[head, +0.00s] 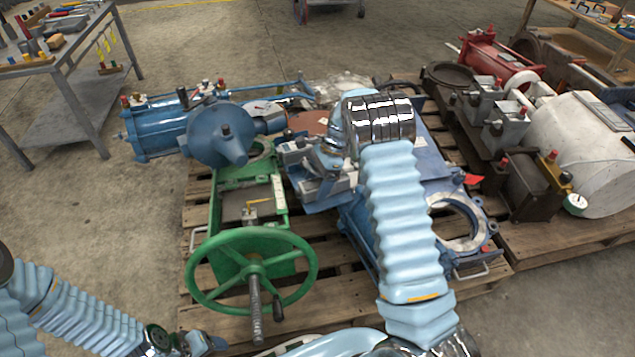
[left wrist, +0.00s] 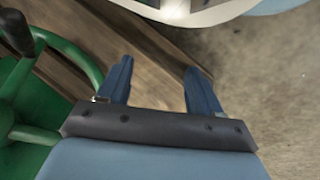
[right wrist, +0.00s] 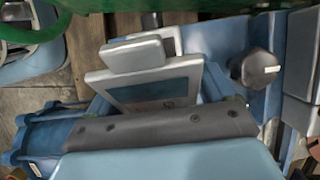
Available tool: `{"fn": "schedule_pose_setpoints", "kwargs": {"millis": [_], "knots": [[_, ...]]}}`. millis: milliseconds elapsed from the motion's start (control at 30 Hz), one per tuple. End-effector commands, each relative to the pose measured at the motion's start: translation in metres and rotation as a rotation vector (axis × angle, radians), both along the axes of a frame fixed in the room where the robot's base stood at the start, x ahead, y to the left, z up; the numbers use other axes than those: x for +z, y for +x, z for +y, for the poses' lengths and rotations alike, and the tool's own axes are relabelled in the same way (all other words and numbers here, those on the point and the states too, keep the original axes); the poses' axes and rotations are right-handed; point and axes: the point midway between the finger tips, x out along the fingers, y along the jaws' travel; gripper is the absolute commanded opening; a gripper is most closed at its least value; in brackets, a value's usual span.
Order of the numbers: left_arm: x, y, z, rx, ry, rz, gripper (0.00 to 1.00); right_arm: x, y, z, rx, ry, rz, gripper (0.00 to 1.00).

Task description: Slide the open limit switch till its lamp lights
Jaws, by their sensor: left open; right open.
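Grey box-shaped units (head: 292,153) sit in the middle of the pallet, between the green valve (head: 230,262) and the blue valve body (head: 362,232). I cannot tell which one is the open limit switch, and no lit lamp is clear. In the right wrist view a pale grey block (right wrist: 135,56) stands behind a grey-framed plate with a blue face (right wrist: 150,92). My right gripper (head: 322,160) is open over these units, its fingers partly hidden around the plate. My left gripper (head: 205,343) is open and empty low at the left; its fingers (left wrist: 157,85) show well apart.
The green handwheel (head: 203,303) rises in front, close to my left gripper. A blue actuator (head: 160,130) lies at the back left. A second pallet (head: 560,232) with a white cylinder (head: 578,150) is at the right. A workbench (head: 75,75) stands far left.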

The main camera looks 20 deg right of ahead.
Motion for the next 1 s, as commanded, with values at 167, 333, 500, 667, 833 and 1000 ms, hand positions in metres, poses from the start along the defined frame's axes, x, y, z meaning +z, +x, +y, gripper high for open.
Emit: {"fn": "schedule_pose_setpoints", "kwargs": {"millis": [167, 333, 500, 667, 833, 1000], "knots": [[0.0, 0.0, 0.0, 0.0, 0.0, 0.0, 0.65, 0.0, 0.0, 0.0, 0.0, 0.0, 0.0, 0.78], [0.0, 0.0, 0.0, 0.0, 0.0, 0.0, 0.65, 0.0, 0.0, 0.0, 0.0, 0.0, 0.0, 0.52], [0.0, 0.0, 0.0, 0.0, 0.0, 0.0, 0.65, 0.0, 0.0, 0.0, 0.0, 0.0, 0.0, 0.26], [0.001, 0.0, 0.0, 0.0, 0.0, 0.0, 0.65, 0.001, 0.0, 0.0, 0.0, 0.0, 0.0, 0.09], [0.013, 0.0, 0.001, 0.002, 0.002, -0.002, 0.65, 0.003, 0.004, -0.001, -0.001, -0.001, 0.002, 0.09], [0.01, 0.0, 0.001, 0.002, 0.002, -0.002, 0.65, -0.001, 0.005, -0.001, -0.002, -0.002, 0.001, 0.09]]}}
